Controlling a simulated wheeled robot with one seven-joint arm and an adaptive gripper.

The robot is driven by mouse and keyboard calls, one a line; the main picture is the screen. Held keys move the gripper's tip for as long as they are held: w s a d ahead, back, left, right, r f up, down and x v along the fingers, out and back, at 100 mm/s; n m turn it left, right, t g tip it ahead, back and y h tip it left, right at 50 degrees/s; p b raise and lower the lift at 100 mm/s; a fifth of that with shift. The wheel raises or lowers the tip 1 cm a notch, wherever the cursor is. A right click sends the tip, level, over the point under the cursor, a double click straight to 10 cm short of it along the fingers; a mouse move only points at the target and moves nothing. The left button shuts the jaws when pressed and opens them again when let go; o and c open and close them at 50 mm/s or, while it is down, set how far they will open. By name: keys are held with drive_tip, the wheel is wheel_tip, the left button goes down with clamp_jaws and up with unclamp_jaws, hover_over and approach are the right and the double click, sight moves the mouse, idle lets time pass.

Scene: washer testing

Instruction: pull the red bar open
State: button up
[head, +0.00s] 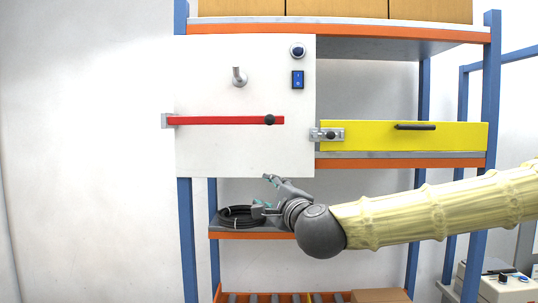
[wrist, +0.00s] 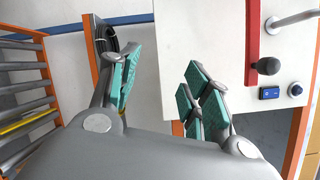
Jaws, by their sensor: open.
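The red bar (head: 225,120) lies level across a white panel (head: 220,155) in the head view. Its left end sits at a metal bracket (head: 168,120), and a dark round knob (head: 270,119) is near its right end. In the wrist view the red bar (wrist: 252,40) and its knob (wrist: 268,66) are at the upper right, beyond the fingers. My gripper (head: 262,193) is below the panel's lower right part in the head view, apart from the bar. Its teal-padded fingers (wrist: 160,88) are spread and empty in the wrist view.
A metal handle (head: 239,77), a blue switch (head: 298,79) and a round button (head: 298,51) are on the panel. A yellow drawer (head: 360,136) with a latch (head: 327,134) is to the right. A coiled black hose (head: 236,217) lies on the shelf behind my gripper.

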sight(270, 121)
drive_tip(key=s+d+r+m+t+p, duration=0.1)
drive_tip(key=s+d+r+m+t, duration=0.15)
drive_tip(key=r, duration=1.25)
drive_tip(key=shift+g, duration=0.25)
drive_tip(key=p+x, duration=0.1)
drive_tip(key=x, duration=0.1)
drive_tip(key=p+x, duration=0.2)
drive_tip(key=x, duration=0.1)
drive_tip(key=p+x, duration=0.2)
drive_tip(key=x, duration=0.1)
drive_tip(key=shift+w+d+r, duration=0.15)
drive_tip(key=shift+r, duration=0.3)
drive_tip(key=shift+f+p+x, duration=0.2)
drive_tip(key=shift+p+x, duration=0.35)
drive_tip(key=shift+x, duration=0.45)
drive_tip(key=c, duration=0.9)
drive_tip(key=shift+f, duration=0.1)
clamp_jaws()
